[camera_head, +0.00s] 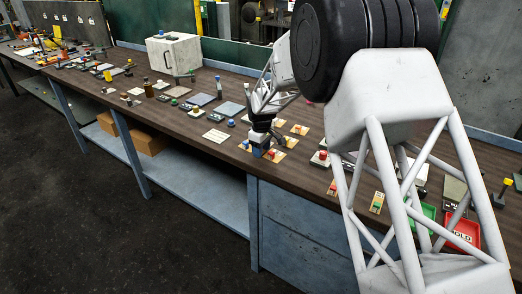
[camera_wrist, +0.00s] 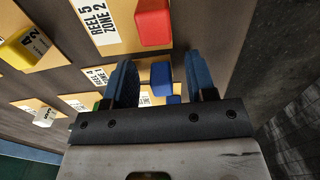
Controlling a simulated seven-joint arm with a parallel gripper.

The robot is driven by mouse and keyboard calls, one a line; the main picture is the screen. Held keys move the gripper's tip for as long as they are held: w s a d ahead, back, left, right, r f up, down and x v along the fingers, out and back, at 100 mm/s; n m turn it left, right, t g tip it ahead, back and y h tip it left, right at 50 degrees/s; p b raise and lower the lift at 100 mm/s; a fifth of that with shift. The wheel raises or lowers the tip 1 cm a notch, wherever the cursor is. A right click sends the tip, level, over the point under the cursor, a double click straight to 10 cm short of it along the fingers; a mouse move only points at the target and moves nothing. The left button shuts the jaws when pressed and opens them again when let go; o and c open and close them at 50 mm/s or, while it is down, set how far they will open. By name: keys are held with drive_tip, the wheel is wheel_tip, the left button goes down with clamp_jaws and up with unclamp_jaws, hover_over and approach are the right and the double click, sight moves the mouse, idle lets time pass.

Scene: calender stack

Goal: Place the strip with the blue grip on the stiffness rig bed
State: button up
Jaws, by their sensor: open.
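My gripper (camera_wrist: 159,66) is open, with its two blue-grey fingers on either side of a blue grip (camera_wrist: 161,77). The fingers stand apart from the grip, and I see no clear contact. The strip under this grip is mostly hidden by my gripper. A second, smaller blue piece (camera_wrist: 174,99) shows just below the grip, partly covered. In the head view my gripper (camera_head: 258,151) is low over the tan cards at the bench's front edge. A small blue piece (camera_head: 245,144) shows left of it. I cannot tell which fixture is the stiffness rig bed.
A red grip (camera_wrist: 153,22) sits on a "REEL 5 ZONE 2" card. Yellow (camera_wrist: 24,48) and pale (camera_wrist: 45,116) marked blocks sit to the left. Grey plates (camera_head: 230,108) and a white box (camera_head: 174,54) stand farther along the bench. A red tray (camera_head: 463,234) is at right.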

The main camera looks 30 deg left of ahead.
clamp_jaws()
idle(0.4)
drive_tip(key=shift+r, duration=0.15)
drive_tip(key=shift+r, duration=1.4)
drive_tip(key=shift+s+d+r, duration=0.15)
drive_tip(key=shift+r, duration=0.15)
drive_tip(key=s+d+r, duration=0.1)
drive_tip(key=s+d, duration=1)
drive_tip(key=shift+r, duration=0.15)
